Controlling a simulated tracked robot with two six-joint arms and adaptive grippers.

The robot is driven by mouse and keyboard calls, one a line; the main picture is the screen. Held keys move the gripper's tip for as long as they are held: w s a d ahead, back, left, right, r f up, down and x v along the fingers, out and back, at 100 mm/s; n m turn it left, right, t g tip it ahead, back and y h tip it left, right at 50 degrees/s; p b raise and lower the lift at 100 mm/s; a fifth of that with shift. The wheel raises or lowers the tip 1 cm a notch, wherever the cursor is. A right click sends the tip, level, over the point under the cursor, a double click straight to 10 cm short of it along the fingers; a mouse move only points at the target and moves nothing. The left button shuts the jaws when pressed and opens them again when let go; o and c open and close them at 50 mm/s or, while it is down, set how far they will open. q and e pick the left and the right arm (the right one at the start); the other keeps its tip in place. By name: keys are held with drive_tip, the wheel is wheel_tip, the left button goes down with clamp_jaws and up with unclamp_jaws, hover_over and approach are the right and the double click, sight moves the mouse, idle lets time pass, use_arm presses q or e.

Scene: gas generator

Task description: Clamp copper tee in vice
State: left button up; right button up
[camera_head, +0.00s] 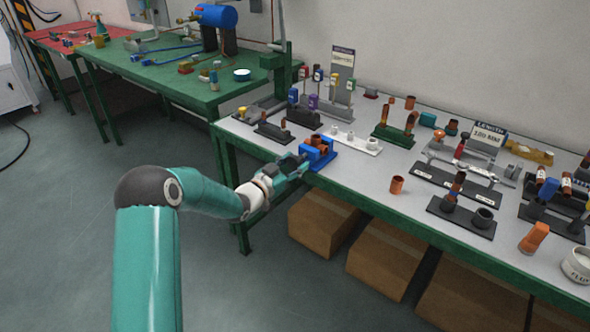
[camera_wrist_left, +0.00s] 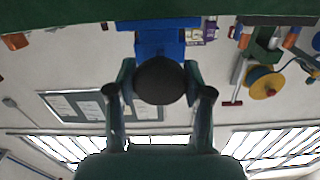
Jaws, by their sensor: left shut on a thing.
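The blue vice (camera_head: 326,158) stands at the front left edge of the grey-topped table. The copper tee (camera_head: 318,142) sits in the vice, between its jaws; I cannot tell how tightly it is held. My left gripper (camera_head: 293,165) reaches the front of the vice from the left. In the left wrist view, the fingers of my left gripper (camera_wrist_left: 160,88) are shut on the round black knob (camera_wrist_left: 160,76) of the vice, with the blue vice body (camera_wrist_left: 160,42) behind it. The tee is hidden in that view. My right gripper is not in view.
A loose copper fitting (camera_head: 397,185) stands on the table right of the vice. A white rack (camera_head: 352,142) and a black rack (camera_head: 272,133) stand behind the vice. Cardboard boxes (camera_head: 322,223) lie under the table. A green workbench (camera_head: 170,75) is at the back left.

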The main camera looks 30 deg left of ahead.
use_arm(q)
drive_tip(key=m+b, duration=0.2)
drive_tip(key=b, duration=0.2)
drive_tip(key=m+b, duration=0.3)
drive_tip(key=b, duration=0.2)
drive_tip(key=m+b, duration=0.3)
drive_tip(key=b, duration=0.1)
drive_tip(key=shift+f+b, duration=0.35)
drive_tip(key=shift+b, duration=0.05)
drive_tip(key=shift+d+r+m+b, duration=0.1)
drive_tip(key=shift+r+m+b, duration=0.05)
drive_tip(key=shift+m+b, duration=1.1)
drive_tip(key=o, duration=1.2)
drive_tip(key=shift+r, duration=0.1)
drive_tip(key=shift+s, duration=0.2)
drive_tip(key=s, duration=0.7)
drive_tip(key=s+a, duration=0.1)
drive_tip(key=s, duration=0.3)
drive_tip(key=shift+s, duration=0.25)
